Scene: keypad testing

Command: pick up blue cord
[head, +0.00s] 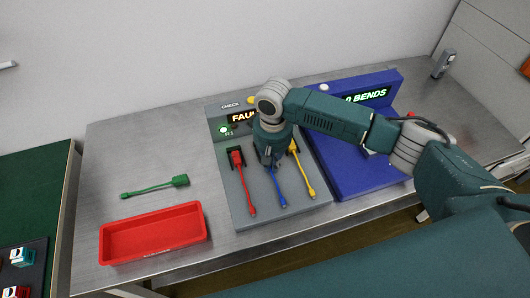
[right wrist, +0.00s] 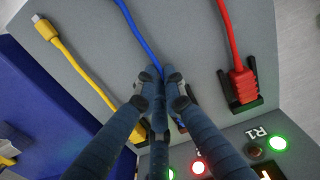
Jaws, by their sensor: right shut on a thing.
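The blue cord (head: 277,188) lies on the grey test panel (head: 237,208), between a red cord and a yellow cord. In the right wrist view the blue cord (right wrist: 137,35) runs up from between my fingertips, and its plug end is mostly hidden by the fingers. My right gripper (head: 272,158) is over the plug end of the blue cord. In the right wrist view its fingers (right wrist: 160,75) are closed around the cord. My left gripper is not in view.
The red cord (head: 244,185) and yellow cord (head: 304,175) sit close on either side. A green cord (head: 155,187) lies on the metal table above an empty red tray (head: 153,234). A blue station reading "BENDS" (head: 369,96) stands to the right.

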